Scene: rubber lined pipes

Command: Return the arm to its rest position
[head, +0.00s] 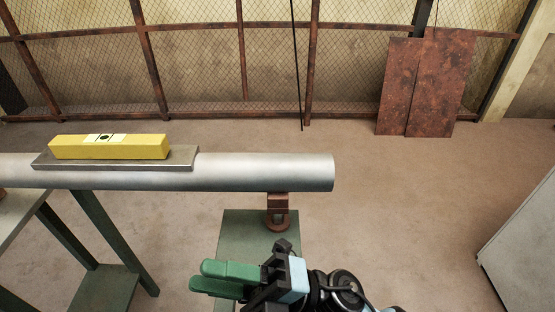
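My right gripper (222,279) shows at the bottom centre of the head view, with its green fingers pointing left. The two fingers lie against each other, with nothing seen between them. The gripper is in front of the grey pipe (260,173) and apart from it in the picture. My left gripper is not in view. A yellow spirit level (110,147) lies on a flat metal plate (183,157) on top of the pipe, at the left.
The pipe rests on a rusty bracket (278,211) above a green stand (235,228). A green-legged table (90,215) stands at the left. A pale cabinet (525,250) is at the right edge. Rusty sheets (440,85) lean on the mesh fence. Floor right of the pipe is clear.

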